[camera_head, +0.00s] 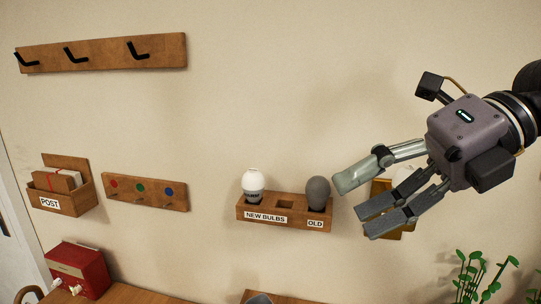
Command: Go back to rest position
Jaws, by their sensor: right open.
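My right gripper (362,200) comes in from the right and is open, its fingers spread with nothing between them. Its fingertips are near the right end of a wooden bulb holder (285,225) on the wall. In the holder, a white bulb (253,183) stands at the "NEW BULBS" end and a grey bulb (317,192) stands at the "OLD" end. An empty square slot lies between them. Behind the gripper, a wooden wall fixture with a white bulb (406,178) is partly hidden. My left gripper is not in view.
A hook rail (100,53) is at upper left. A "POST" box (75,201) and a rail with coloured dots (146,193) hang below it. A red box (78,268) stands on a wooden surface (135,294). A green plant (478,278) is lower right. The upper middle wall is bare.

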